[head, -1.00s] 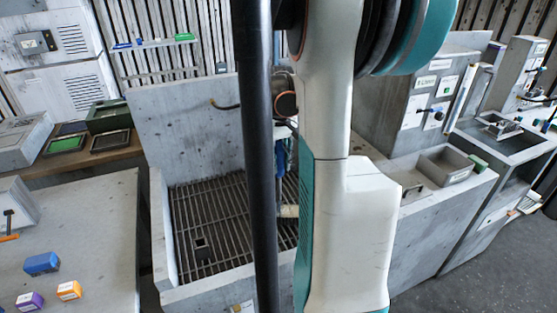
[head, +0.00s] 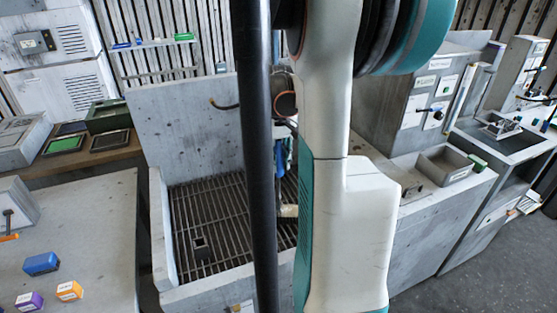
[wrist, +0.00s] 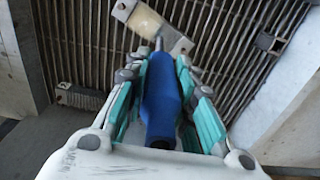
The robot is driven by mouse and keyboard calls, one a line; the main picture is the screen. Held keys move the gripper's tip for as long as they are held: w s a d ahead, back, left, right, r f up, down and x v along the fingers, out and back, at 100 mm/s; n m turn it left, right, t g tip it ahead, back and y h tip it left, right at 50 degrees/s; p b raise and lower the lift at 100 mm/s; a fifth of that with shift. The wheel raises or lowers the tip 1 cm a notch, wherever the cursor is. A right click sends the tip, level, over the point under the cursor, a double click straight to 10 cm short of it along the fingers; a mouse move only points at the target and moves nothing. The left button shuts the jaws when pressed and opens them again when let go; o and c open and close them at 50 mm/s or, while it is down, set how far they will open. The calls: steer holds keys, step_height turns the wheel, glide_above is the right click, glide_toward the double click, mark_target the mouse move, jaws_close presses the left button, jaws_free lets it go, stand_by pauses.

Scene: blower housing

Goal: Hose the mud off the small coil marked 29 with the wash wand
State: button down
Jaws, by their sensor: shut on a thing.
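My gripper (wrist: 160,100) is shut on the blue wash wand (wrist: 160,95), whose thin tip points down toward the grating. Just beyond the tip lies a pale metal piece with a tan, mud-like patch (wrist: 146,22), on the grate in the wrist view. A small grey finned block (wrist: 80,97) lies to the left of my gripper. No number 29 is readable on either piece, so I cannot tell which is the marked coil. In the head view the blue wand (head: 281,158) shows partly behind my arm, above the wash bay.
The bay's slatted grate (head: 215,215) has concrete walls around it. A small dark square piece (head: 200,245) sits on it. A concrete table (head: 90,230) with colored boxes stands left. A counter with a grey tray (head: 445,165) stands right.

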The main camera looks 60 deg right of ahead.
steer(key=shift+s+d, duration=0.1)
steer(key=shift+s+d, duration=0.35)
steer(key=shift+s, duration=0.2)
steer(key=shift+s+d, duration=0.35)
steer(key=shift+s, duration=0.2)
steer(key=shift+s+d, duration=0.1)
stand_by(0.9)
steer(key=shift+s+d, duration=0.35)
steer(key=shift+s, duration=0.2)
steer(key=shift+s+d, duration=0.3)
steer(key=shift+s, duration=0.2)
stand_by(0.8)
steer(key=shift+w+a+r+p, duration=0.3)
steer(key=shift+w+a+r, duration=0.1)
steer(key=shift+w, duration=0.5)
steer(key=shift+w+a+r+p, duration=0.3)
steer(key=shift+w+a+p, duration=0.1)
steer(key=shift+w, duration=0.45)
steer(key=shift+w+a+r+p, duration=0.25)
steer(key=shift+w+a+r, duration=0.15)
steer(key=shift+w, duration=0.5)
steer(key=shift+a+f, duration=0.1)
